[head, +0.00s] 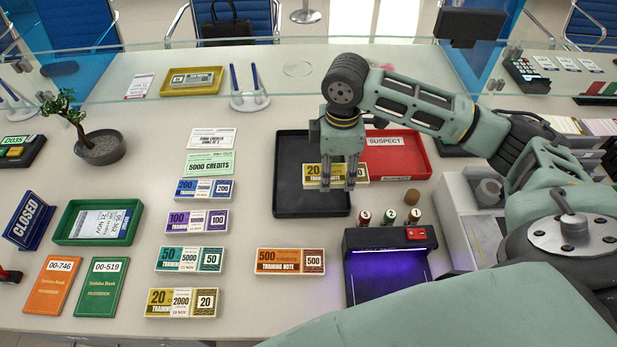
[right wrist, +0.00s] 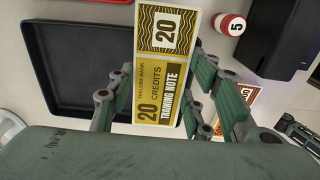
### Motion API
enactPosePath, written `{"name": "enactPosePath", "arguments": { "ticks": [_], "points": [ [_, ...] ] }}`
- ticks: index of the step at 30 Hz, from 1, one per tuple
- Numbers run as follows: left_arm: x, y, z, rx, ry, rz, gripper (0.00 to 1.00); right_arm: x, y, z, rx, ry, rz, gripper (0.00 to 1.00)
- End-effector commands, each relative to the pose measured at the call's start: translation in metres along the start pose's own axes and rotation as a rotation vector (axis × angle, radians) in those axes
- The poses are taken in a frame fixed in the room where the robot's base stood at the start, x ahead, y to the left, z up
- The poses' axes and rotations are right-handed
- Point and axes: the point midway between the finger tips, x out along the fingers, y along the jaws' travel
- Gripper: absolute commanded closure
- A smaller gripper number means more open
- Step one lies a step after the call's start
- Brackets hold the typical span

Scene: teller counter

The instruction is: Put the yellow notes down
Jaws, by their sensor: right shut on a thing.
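My right gripper (head: 338,184) is shut on a bundle of yellow 20-credit notes (head: 361,170). It holds the bundle over the black tray (head: 297,150), at its right side next to the red SUSPECT tray (head: 419,162). In the right wrist view the yellow notes (right wrist: 162,75) sit between the fingers, with the black tray (right wrist: 62,70) behind them. I cannot tell exactly how high the bundle is above the tray. Another yellow 20 bundle (head: 166,303) lies at the front of the counter. My left gripper is not in view.
A bill checker with purple light (head: 390,275) stands right of centre, with several small rolls behind it. An orange 500 bundle (head: 290,262) lies left of it. Bundles in other colours line the left. A glass screen (head: 130,60) crosses the back.

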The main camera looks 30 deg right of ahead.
Motion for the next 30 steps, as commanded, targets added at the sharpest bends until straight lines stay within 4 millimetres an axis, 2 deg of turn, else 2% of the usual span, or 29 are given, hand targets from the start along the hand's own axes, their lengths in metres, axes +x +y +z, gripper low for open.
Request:
{"name": "enactPosePath", "arguments": {
  "ticks": [1,3,9,14,21,30],
  "points": [
    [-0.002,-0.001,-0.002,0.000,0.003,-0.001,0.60,0.006,0.003,-0.013,-0.002,0.002,-0.002,0.86],
    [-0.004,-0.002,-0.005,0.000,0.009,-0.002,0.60,0.014,0.009,-0.027,-0.001,0.001,-0.001,0.86],
    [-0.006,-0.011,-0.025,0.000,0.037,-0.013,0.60,0.032,0.017,-0.051,0.000,-0.001,0.000,0.86],
    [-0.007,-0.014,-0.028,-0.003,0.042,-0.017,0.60,0.043,0.019,-0.054,0.001,-0.003,0.000,0.86],
    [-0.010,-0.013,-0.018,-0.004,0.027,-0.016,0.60,0.073,0.018,-0.054,0.000,-0.003,0.001,0.86],
    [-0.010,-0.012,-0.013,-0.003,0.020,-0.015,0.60,0.075,0.019,-0.054,0.000,-0.001,0.002,0.86]
  ]
}}
